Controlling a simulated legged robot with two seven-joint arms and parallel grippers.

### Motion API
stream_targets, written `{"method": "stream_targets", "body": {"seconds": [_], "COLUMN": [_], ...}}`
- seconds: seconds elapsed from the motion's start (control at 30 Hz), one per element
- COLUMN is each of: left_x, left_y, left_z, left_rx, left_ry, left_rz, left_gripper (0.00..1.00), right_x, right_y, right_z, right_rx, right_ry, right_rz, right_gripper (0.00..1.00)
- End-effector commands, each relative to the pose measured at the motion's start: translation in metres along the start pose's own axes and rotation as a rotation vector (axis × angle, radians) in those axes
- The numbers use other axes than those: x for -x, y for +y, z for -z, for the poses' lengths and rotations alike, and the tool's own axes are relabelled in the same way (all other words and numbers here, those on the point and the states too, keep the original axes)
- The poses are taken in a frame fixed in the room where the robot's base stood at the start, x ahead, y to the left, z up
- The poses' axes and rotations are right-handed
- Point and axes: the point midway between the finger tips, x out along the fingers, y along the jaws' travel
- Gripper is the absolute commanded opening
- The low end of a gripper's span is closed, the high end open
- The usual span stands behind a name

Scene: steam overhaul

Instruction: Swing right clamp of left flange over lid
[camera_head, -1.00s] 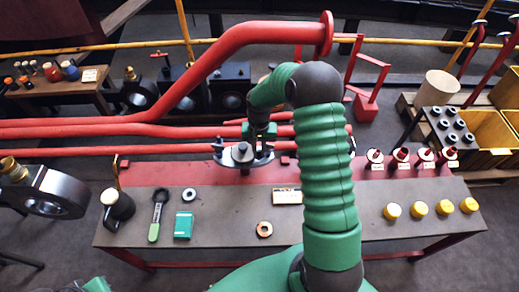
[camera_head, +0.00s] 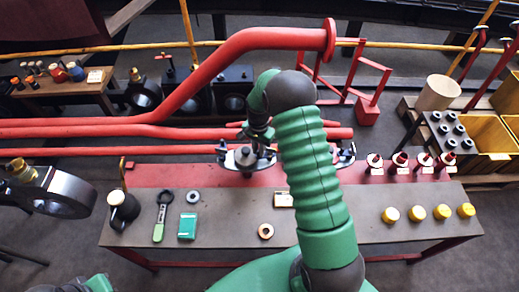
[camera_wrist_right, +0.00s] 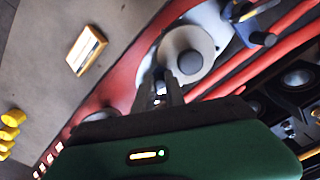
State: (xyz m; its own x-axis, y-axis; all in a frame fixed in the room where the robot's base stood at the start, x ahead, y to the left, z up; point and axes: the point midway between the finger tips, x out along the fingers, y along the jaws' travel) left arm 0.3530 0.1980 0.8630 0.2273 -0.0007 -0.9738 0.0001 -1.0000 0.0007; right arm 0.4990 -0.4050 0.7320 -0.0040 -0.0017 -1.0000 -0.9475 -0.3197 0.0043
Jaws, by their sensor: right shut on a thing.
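The left flange (camera_head: 232,160) stands at the back of the workbench in the head view, with clamps at its sides. Its pale round lid (camera_wrist_right: 207,44) with a dark grey knob (camera_wrist_right: 191,62) shows in the right wrist view. My right gripper (camera_wrist_right: 168,95) is shut on the right clamp (camera_wrist_right: 160,88), a small metal piece beside the lid's edge. In the head view my right gripper (camera_head: 260,138) is at the right side of the left flange, partly hidden by my arm. The clamp's exact angle is hard to tell. My left gripper is out of view.
A second flange (camera_head: 345,155) stands to the right, partly behind my arm. Red pipes (camera_head: 150,130) run behind the workbench (camera_head: 340,228). A wrench (camera_head: 161,215), a teal box (camera_head: 187,226), a copper ring (camera_head: 266,231) and yellow caps (camera_head: 417,213) lie on its front.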

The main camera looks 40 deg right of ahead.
Motion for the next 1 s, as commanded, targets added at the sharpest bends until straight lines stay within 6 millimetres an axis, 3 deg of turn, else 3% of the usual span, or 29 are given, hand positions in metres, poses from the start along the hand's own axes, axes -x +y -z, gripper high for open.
{"method": "stream_targets", "body": {"seconds": [0.4,0.97,1.0], "left_x": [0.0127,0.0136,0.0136], "left_y": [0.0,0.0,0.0], "left_z": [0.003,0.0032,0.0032], "left_rx": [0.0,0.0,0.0], "left_ry": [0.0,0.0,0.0], "left_rz": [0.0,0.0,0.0], "left_gripper": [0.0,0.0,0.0], "right_x": [0.0006,0.0008,0.0009], "right_y": [-0.004,-0.0061,-0.0062], "right_z": [0.0094,0.0121,0.0121], "right_rx": [-0.221,-0.258,-0.257], "right_ry": [0.003,0.005,0.006], "right_rz": [-0.002,0.002,0.002], "right_gripper": [0.0,0.0,0.18]}}
